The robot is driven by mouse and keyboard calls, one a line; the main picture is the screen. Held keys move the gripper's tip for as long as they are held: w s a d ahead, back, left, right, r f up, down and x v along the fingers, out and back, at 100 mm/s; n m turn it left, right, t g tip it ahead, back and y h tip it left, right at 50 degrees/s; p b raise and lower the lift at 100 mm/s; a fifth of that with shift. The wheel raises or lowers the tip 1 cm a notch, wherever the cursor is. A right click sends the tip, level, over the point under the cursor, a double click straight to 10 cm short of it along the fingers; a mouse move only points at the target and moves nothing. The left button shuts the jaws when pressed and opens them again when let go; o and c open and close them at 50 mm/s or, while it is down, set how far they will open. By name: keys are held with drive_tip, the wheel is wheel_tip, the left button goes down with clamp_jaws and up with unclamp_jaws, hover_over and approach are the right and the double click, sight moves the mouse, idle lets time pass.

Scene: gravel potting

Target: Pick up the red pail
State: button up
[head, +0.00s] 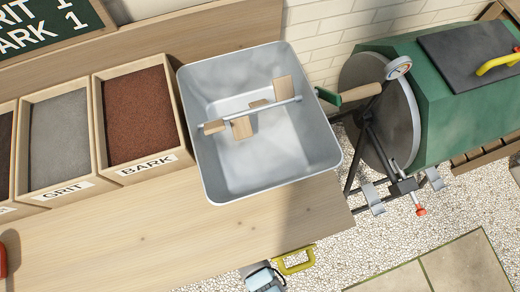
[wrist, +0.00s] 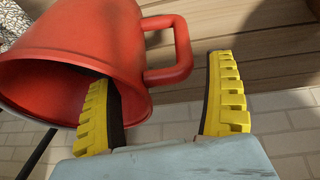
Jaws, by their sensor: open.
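The red pail (wrist: 110,35) fills the upper left of the wrist view, with its open mouth turned to the lower left. Its loop handle (wrist: 182,45) sticks out to the right. My gripper (wrist: 165,95) is open, with ridged yellow fingers. The left finger overlaps the pail's mouth, and the right finger is to the right of the handle. Part of the pail's rim and the handle appear between the fingers. I cannot tell whether either finger touches the pail. In the head view, only a red sliver shows at the left edge, and I cannot tell what it is.
A grey metal tub (head: 215,165) with a paddle bar stands on the wooden bench (head: 150,240). Crates of bark (head: 140,105) and grit (head: 58,140) are to its left. A green drum (head: 450,110) stands at right.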

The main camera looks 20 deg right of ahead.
drive_tip(key=shift+b+x, duration=0.6)
drive_tip(key=shift+x, duration=1.35)
drive_tip(key=shift+w, duration=0.15)
drive_tip(key=shift+r, duration=0.1)
drive_tip(key=c, duration=1.1)
